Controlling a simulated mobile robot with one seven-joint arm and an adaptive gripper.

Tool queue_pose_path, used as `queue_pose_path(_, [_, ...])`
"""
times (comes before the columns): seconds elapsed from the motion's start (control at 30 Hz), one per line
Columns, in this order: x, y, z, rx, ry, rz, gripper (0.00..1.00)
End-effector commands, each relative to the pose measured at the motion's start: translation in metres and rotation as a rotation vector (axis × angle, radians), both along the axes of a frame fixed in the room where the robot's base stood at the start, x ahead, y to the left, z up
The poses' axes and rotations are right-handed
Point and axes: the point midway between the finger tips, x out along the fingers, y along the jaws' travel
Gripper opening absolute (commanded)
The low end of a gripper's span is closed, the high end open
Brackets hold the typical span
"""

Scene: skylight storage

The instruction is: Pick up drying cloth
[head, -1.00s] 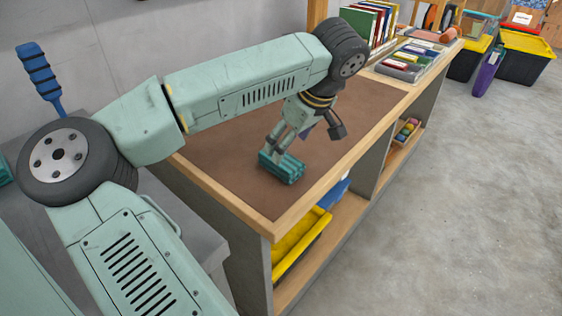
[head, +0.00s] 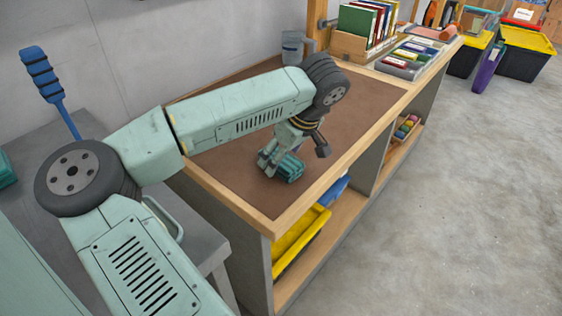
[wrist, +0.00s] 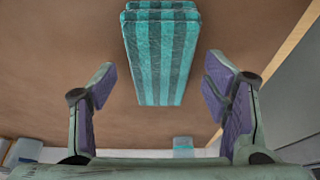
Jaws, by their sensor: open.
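The drying cloth (head: 290,168) is a folded teal cloth with darker stripes. It lies on the brown top of the bench (head: 230,180). In the wrist view the cloth (wrist: 161,55) shows at the top centre, beyond and between the fingertips. My gripper (head: 270,163) is low over the bench top, right by the cloth, and partly hides it in the head view. In the wrist view my gripper (wrist: 160,85) has its fingers wide apart, with nothing between the pads. I cannot tell whether a finger touches the cloth.
A wooden box of books (head: 365,35) and a tray of coloured items (head: 410,60) stand at the bench's far end. A grey cup (head: 293,47) is by the wall. A yellow bin (head: 300,240) sits on the shelf below. The brown top around the cloth is clear.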

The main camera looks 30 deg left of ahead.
Motion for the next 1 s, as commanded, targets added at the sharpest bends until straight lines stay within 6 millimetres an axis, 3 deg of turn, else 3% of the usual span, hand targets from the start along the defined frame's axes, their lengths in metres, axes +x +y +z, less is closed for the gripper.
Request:
queue_pose_path(0.73, [0.0,0.0001,-0.0041,0.0,0.0,0.0,0.69])
queue_pose_path(1.0, [0.0,0.0,-0.0041,0.0,0.0,0.0,0.53])
